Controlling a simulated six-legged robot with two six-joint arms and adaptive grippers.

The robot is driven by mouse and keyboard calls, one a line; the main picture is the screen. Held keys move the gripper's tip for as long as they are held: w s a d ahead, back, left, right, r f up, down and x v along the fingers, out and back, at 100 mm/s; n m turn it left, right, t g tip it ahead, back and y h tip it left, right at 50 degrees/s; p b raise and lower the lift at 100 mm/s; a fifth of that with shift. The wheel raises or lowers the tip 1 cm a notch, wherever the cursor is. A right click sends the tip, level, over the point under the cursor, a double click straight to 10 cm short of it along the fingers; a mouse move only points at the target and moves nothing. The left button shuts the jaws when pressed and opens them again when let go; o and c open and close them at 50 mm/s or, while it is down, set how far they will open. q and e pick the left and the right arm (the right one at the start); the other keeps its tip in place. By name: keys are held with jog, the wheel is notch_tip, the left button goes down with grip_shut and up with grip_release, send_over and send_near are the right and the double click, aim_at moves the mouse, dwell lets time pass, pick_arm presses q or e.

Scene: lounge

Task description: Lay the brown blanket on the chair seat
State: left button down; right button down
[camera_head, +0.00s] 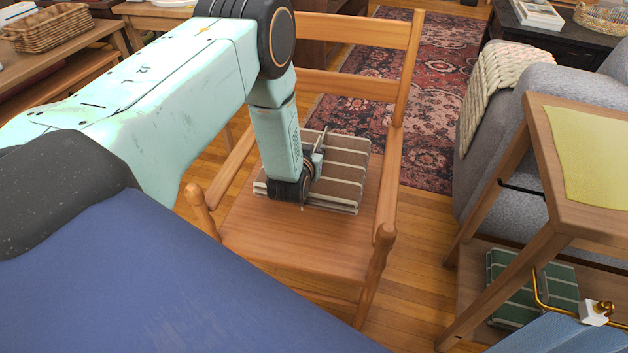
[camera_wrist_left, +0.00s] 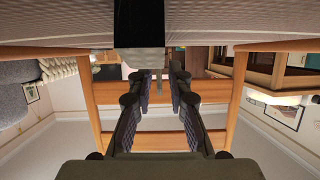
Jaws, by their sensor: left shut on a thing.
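The brown blanket (camera_head: 343,172), folded flat with pale stripes, lies on or just over the wooden chair's seat (camera_head: 290,248), toward its back. My left gripper (camera_head: 308,178) reaches down onto the blanket's left part and is shut on it; my arm hides some of the blanket. In the left wrist view, the fingers of my left gripper (camera_wrist_left: 160,85) point toward the chair back (camera_wrist_left: 160,140). A pale ribbed surface crosses the top of that view, and I cannot tell whether it is the blanket. My right gripper is not in view.
The chair's armrests (camera_head: 388,190) flank the seat. A grey armchair (camera_head: 540,100) with a cream throw stands at right. A small side table (camera_head: 540,165) with a yellow cloth stands nearer, with a green striped folded cloth (camera_head: 530,290) below. A patterned rug (camera_head: 430,90) lies behind.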

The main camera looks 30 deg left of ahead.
pick_arm(q)
jog(key=f, duration=0.3)
jog(key=shift+w+a+b, duration=0.15)
jog(key=shift+a+b, duration=0.1)
jog(key=shift+b, duration=0.15)
jog(key=shift+f, duration=0.2)
jog(key=shift+f+b, duration=0.9)
jog(key=shift+f, duration=0.65)
jog(key=shift+r, duration=0.1)
jog(key=shift+d, duration=0.1)
jog(key=c, duration=1.7)
grip_release()
jog(key=shift+f, duration=0.2)
jog(key=o, duration=0.4)
jog(key=shift+o, duration=0.2)
